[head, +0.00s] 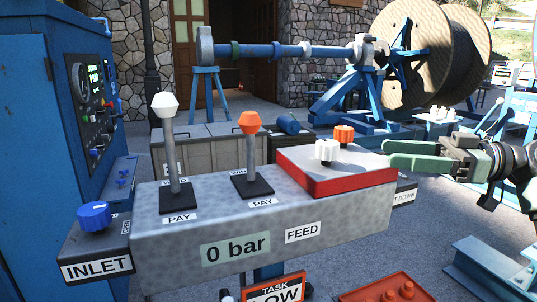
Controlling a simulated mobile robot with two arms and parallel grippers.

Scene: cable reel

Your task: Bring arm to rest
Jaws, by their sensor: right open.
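My right gripper (388,153) reaches in from the right with its green fingers pointing left. The fingers are apart and nothing shows between them. They are by the right end of the grey control console (190,236), close to the red-edged grey box (318,174) on top of it. That box carries a white knob (326,150) and an orange knob (344,134). I cannot tell whether the fingers touch anything. My left gripper is not in view.
A white-topped lever (172,150) and an orange-topped lever (252,155) stand up from the console. A blue knob (95,215) sits at its left end. A blue cabinet (35,150) stands left. Behind are a blue shaft (265,51) and a large cable reel (410,55).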

